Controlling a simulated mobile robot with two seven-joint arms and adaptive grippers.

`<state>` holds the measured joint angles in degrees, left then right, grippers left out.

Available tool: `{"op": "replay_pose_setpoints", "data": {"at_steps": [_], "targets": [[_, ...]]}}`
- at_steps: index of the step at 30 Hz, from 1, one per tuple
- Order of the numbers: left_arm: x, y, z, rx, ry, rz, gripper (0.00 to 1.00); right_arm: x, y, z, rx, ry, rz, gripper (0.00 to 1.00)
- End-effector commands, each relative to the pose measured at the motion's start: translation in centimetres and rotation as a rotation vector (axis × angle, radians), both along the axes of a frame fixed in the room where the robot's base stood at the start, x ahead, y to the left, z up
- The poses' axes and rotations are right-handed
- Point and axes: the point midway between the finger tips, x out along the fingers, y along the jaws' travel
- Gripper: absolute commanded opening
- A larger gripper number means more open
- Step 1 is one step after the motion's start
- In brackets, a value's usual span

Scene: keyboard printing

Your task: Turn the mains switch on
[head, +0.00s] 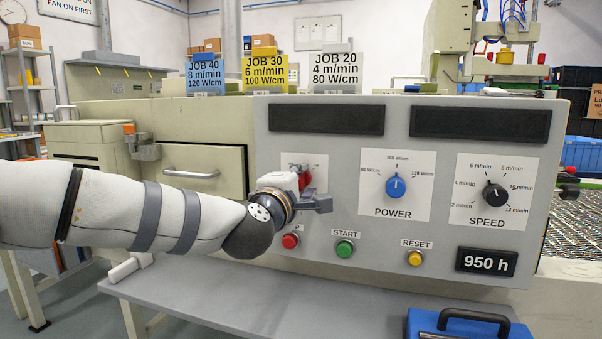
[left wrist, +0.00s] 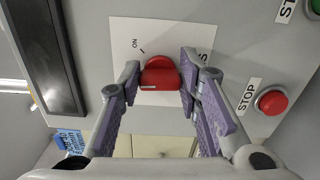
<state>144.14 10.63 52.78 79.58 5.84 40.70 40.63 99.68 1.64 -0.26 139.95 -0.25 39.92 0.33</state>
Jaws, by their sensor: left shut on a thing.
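The red mains switch (head: 306,179) is a rotary knob on a white plate at the left of the grey control panel, partly hidden by my gripper in the head view. In the left wrist view the switch (left wrist: 160,74) sits between both fingertips, and an ON label (left wrist: 135,43) shows on its plate. My left gripper (head: 303,186) is at the panel, shut on the switch; it also shows in the left wrist view (left wrist: 160,80). The plate's other lettering is mostly hidden by a finger. My right gripper is not in view.
A red stop button (head: 290,241), green START button (head: 345,248) and yellow RESET button (head: 415,258) lie below. The blue POWER knob (head: 396,187) and black SPEED knob (head: 494,195) are to the right. A blue toolbox (head: 425,326) stands in front, at lower right.

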Motion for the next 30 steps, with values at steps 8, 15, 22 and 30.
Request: {"op": "replay_pose_setpoints", "data": {"at_steps": [8, 15, 22, 30], "targets": [[-0.1, 0.0, 0.5, 0.249, -0.086, 0.001, 0.04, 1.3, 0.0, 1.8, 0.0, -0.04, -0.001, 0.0], [0.0, 0.1, 0.4, 0.459, -0.156, 0.002, 0.04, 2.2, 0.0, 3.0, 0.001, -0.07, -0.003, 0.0], [0.0, 0.1, 0.2, 0.632, -0.212, 0.003, 0.04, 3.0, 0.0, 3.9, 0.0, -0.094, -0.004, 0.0], [0.1, 0.2, 0.0, 0.768, -0.255, 0.004, 0.04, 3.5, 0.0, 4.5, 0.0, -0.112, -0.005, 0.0]]}}
